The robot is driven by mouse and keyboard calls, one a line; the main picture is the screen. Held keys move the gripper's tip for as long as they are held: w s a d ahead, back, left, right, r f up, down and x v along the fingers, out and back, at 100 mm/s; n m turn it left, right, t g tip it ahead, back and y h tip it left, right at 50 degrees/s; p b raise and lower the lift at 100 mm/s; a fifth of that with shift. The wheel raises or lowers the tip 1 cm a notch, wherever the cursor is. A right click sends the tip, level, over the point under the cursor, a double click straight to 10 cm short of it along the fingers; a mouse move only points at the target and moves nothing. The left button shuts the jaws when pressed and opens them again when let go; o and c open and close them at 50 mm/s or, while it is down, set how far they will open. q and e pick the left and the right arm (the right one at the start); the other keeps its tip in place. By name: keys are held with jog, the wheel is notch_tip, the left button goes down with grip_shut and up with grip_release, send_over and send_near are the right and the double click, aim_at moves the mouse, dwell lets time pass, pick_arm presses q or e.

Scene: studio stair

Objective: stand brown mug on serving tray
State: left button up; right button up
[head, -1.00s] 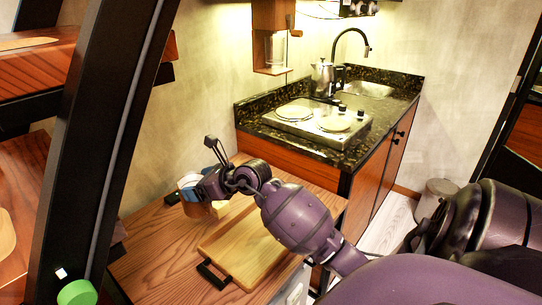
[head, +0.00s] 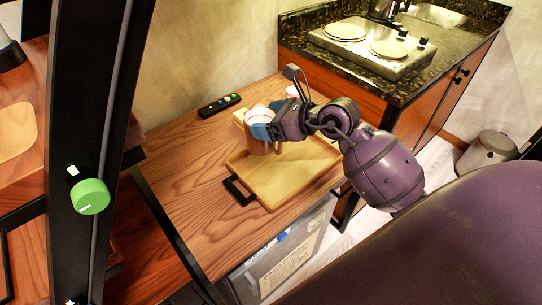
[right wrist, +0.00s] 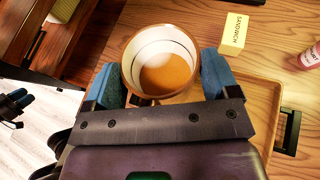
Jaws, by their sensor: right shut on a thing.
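The brown mug (head: 259,146), pale inside with a brown bottom, is upright between the blue fingers of my right gripper (head: 264,132). In the right wrist view the mug (right wrist: 160,62) fills the gap between both fingers. The wooden serving tray (head: 268,191) with black handles lies on the wooden table. The mug is at the tray's back left edge in the head view; whether it touches tray or table I cannot tell. The tray's rim (right wrist: 262,84) shows beside the gripper in the right wrist view. What appears to be my left gripper (right wrist: 14,106) shows small at that view's left edge.
A yellow box marked SANDWICH (right wrist: 234,34) and a pinkish container (right wrist: 311,57) stand behind the tray. A dark remote (head: 219,105) lies at the table's back. The tray's visible surface is clear. A black post (head: 92,130) stands left; a counter with a hob (head: 372,47) is at the right.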

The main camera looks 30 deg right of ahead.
aim_at(275, 144)
notch_tip(275, 144, down, 6)
jog(key=shift+f+b, duration=0.2)
jog(key=shift+b, duration=0.4)
jog(key=shift+f, duration=0.7)
notch_tip(275, 144, down, 5)
jog(key=shift+f+b, duration=0.1)
jog(key=shift+b, duration=0.7)
jog(key=o, duration=1.4)
jog(key=shift+f, duration=0.1)
jog(key=shift+o, duration=0.2)
